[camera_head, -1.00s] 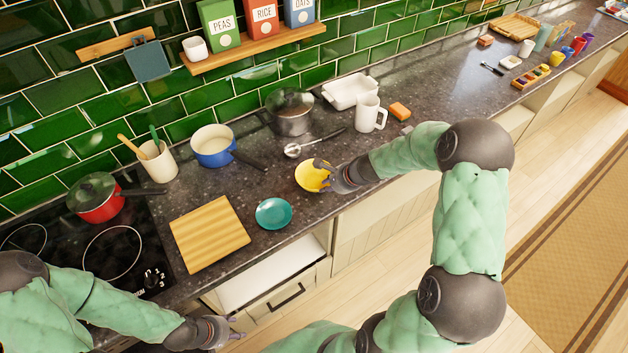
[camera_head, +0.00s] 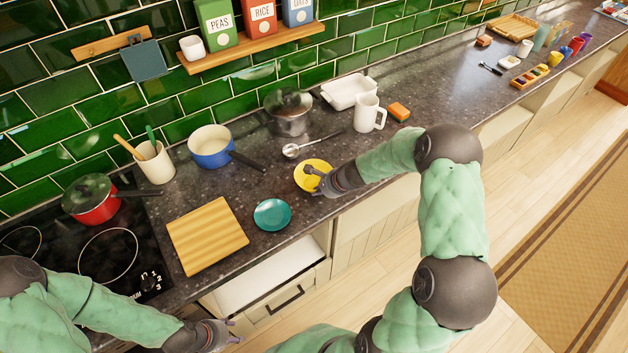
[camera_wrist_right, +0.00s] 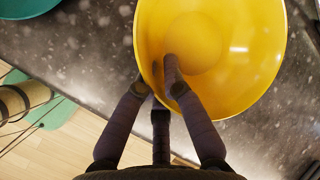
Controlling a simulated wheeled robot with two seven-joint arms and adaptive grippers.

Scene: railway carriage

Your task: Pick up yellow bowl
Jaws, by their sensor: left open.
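The yellow bowl (camera_head: 313,181) rests upright on the dark counter, right of the teal dish. My right gripper (camera_head: 315,180) is at its front right rim, with one finger over the inside and another outside. In the right wrist view, the bowl (camera_wrist_right: 250,60) fills the upper right, and the fingertips of the right gripper (camera_wrist_right: 157,72) straddle its near rim. Whether they press on the rim is unclear. My left gripper (camera_head: 232,333) is open and empty, low in front of the counter by the open drawer, far from the bowl.
The teal dish (camera_head: 272,214) and a wooden board (camera_head: 207,236) lie left of the bowl. An open drawer (camera_head: 280,285) juts out below.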

